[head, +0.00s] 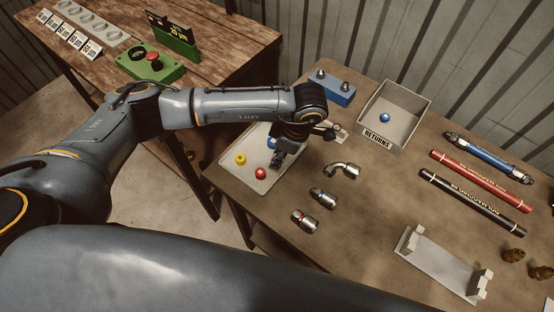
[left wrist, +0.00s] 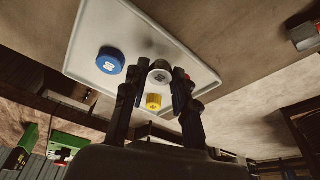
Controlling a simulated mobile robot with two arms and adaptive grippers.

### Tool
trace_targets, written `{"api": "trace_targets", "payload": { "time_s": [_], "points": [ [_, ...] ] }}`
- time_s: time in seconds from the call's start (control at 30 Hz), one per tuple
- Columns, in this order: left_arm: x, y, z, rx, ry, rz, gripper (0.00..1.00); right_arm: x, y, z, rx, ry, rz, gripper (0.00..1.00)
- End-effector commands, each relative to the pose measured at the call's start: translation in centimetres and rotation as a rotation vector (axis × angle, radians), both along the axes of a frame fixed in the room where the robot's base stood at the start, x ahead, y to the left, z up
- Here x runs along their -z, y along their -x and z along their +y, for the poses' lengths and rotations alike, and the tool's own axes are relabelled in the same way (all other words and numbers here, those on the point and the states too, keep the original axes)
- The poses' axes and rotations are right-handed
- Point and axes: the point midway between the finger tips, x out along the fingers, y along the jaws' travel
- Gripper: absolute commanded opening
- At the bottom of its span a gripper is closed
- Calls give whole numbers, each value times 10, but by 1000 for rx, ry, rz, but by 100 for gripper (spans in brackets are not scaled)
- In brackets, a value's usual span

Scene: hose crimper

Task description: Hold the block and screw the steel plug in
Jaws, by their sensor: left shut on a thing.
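My left gripper (head: 277,161) points down over the white tray (head: 225,163) at the table's left end. In the left wrist view my left gripper (left wrist: 160,80) has a round grey steel plug (left wrist: 160,76) between its fingertips and is shut on it. In the head view the plug is hidden or too small to make out. My right gripper is in neither view.
The tray holds a yellow cap (head: 240,159), a red cap (head: 260,173) and a blue cap (left wrist: 111,60). The returns bin (head: 407,132) stands right of the block. Several metal fittings lie right of the tray. Hoses and a white cradle (head: 440,265) lie further right.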

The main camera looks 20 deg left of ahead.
Motion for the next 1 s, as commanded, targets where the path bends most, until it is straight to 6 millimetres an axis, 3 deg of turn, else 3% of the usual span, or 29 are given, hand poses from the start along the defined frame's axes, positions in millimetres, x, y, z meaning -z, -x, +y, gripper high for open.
{"api": "trace_targets", "payload": {
  "time_s": [0.5,0.83,1.0],
  "points": [
    [-52,0,0,1,0,-2,0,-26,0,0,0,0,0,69],
    [-51,0,0,6,-1,0,0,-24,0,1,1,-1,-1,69],
    [-40,5,5,125,-1,1,0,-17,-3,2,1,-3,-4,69]
  ]
}}
